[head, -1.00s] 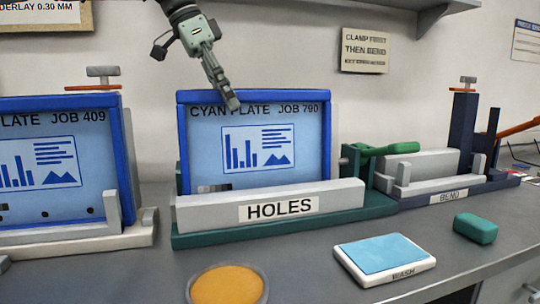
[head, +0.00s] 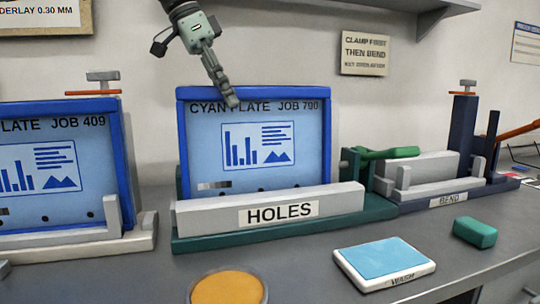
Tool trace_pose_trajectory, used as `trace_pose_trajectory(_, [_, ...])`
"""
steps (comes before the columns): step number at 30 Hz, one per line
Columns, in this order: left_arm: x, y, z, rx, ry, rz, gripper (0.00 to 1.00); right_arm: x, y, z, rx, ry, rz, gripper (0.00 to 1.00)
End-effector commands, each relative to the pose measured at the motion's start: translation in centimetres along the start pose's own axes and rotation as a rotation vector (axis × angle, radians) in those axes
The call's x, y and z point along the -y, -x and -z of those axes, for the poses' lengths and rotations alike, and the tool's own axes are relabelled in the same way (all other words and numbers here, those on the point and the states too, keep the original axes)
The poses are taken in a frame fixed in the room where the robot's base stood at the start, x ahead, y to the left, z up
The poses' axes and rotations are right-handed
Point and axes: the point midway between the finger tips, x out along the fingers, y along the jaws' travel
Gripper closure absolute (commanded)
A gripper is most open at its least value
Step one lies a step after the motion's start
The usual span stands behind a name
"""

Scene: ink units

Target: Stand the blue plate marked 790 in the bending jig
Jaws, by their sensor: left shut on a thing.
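The blue plate marked 790 (head: 205,150) stands upright in the green-based holes jig (head: 190,243), behind its grey front bar. Its bottom edge is hidden by that bar, and small dark holes show just above it. The bending jig (head: 465,140), labelled BEND, stands at the right with a dark blue post, grey blocks and an orange handle. No plate shows in it. My right gripper is not in view.
Another blue plate marked 409 (head: 100,165) stands in a pale jig at the left. A green clamp handle (head: 390,153) lies between the holes jig and the bending jig. A wash pad (head: 385,262), green block (head: 475,232) and orange dish (head: 228,288) lie in front.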

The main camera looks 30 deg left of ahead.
Motion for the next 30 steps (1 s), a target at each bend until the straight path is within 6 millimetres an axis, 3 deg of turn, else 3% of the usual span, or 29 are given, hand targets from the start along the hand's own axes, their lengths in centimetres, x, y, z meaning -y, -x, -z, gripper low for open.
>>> trace_pose_trajectory(2, [-0.2,1.3,0.7,-0.001,-0.002,0.002,1.0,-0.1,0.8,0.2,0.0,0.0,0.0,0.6])
trace_pose_trajectory(21, [-0.7,7.8,4.0,-0.003,-0.004,0.001,1.0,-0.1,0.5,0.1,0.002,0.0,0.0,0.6])
trace_pose_trajectory(30, [-0.9,8.5,4.2,-0.001,-0.001,0.0,1.0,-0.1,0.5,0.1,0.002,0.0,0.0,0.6])
